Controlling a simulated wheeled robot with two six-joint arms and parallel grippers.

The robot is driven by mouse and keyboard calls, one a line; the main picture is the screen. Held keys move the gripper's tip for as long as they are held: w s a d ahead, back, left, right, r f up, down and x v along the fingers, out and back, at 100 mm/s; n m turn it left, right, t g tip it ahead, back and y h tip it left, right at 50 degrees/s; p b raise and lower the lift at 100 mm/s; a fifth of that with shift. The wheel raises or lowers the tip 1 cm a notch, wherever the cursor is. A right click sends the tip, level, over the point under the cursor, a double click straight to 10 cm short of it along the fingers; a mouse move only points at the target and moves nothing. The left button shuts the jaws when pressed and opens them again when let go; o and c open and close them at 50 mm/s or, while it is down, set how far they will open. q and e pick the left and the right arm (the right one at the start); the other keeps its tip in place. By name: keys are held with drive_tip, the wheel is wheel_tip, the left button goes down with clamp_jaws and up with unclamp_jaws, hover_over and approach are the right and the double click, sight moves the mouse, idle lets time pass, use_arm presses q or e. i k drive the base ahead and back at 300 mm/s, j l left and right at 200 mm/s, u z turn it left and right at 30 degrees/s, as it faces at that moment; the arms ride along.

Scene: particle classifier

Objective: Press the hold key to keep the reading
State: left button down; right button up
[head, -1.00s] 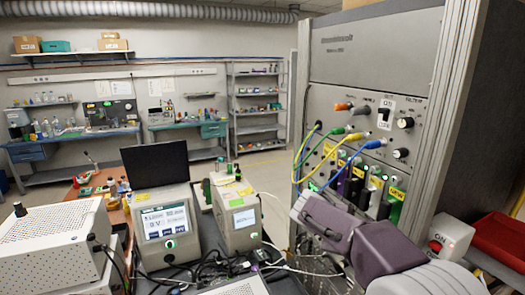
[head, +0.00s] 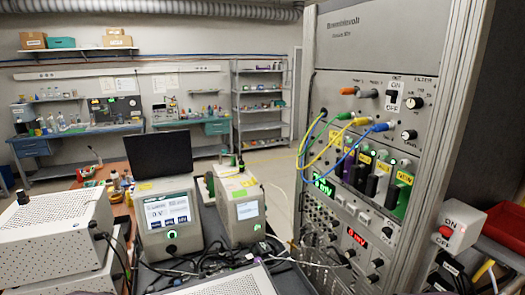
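A beige bench instrument (head: 172,244) stands on the bench left of centre. Its lit screen (head: 169,211) shows a reading that looks like 0 V, with a row of dark blue keys along the bottom; their labels are too small to read. A second beige instrument (head: 242,207) with a smaller screen stands just right of it. I cannot tell which key is the hold key. Neither of my grippers is in view.
Yellow, green and blue cables (head: 340,128) loop from the rack front. A white ON/OFF box (head: 461,228) sits at the right beside a red bin (head: 503,241). A perforated beige case (head: 52,236) stands at the left. Loose black cables (head: 215,262) clutter the bench in front.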

sight(352, 209)
drive_tip(key=k+j+z, duration=0.15)
drive_tip(key=j+z, duration=0.2)
drive_tip(key=k+j+z, duration=0.15)
drive_tip(key=j+z, duration=0.25)
drive_tip(key=l, duration=0.1)
